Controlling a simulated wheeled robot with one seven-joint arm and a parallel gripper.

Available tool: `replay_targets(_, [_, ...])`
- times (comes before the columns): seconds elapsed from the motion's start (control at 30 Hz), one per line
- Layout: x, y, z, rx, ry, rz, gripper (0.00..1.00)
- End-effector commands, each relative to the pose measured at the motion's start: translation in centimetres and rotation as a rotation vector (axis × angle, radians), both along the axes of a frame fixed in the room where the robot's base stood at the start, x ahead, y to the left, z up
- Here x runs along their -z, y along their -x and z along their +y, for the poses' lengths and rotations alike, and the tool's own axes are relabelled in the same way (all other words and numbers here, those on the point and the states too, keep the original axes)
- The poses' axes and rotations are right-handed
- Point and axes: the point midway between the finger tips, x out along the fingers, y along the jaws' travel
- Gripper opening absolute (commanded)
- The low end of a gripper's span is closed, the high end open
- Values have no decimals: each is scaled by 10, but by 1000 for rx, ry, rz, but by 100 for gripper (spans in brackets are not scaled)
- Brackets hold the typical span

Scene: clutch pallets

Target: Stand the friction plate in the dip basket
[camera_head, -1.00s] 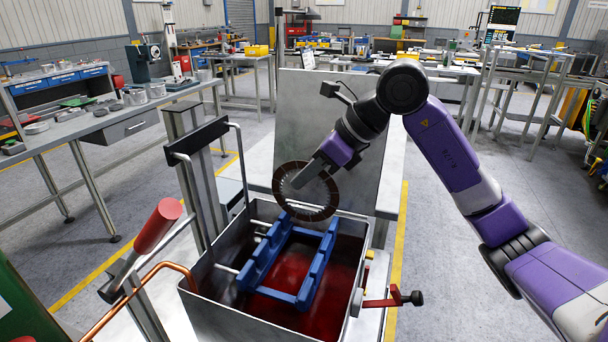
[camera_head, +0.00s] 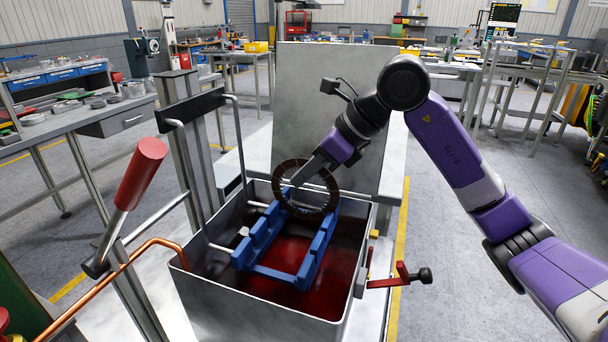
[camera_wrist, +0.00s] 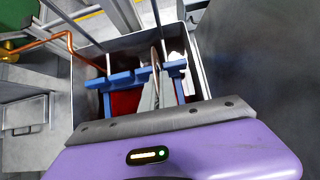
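The friction plate (camera_head: 331,194) is a dark brown ring with a toothed rim. It stands roughly upright at the far end of the blue dip basket (camera_head: 320,247), its lower rim at the height of the basket's rails. I cannot tell whether it touches them. My gripper (camera_head: 300,181) is shut on the plate's rim; the fingertips are partly hidden. In the wrist view the plate (camera_wrist: 154,58) shows nearly edge-on beside the gripper fingers (camera_wrist: 153,92), between the blue basket parts (camera_wrist: 127,79).
The basket hangs in a grey metal tank (camera_head: 262,302) with red liquid (camera_head: 290,256) below. A tall metal panel (camera_head: 325,110) stands behind. A red-grip lever (camera_head: 142,172) and copper pipe (camera_head: 110,277) are at left, a red crank (camera_head: 398,279) at right.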

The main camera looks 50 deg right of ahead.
Motion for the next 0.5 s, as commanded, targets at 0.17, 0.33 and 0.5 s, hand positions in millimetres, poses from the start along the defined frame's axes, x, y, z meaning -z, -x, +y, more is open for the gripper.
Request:
replay_targets(0.17, [1, 0, 0, 0, 0, 0, 0])
replay_targets(0.33, [1, 0, 0, 0, 0, 0, 6])
replay_targets(0.5, [1, 0, 0, 0, 0, 0, 28])
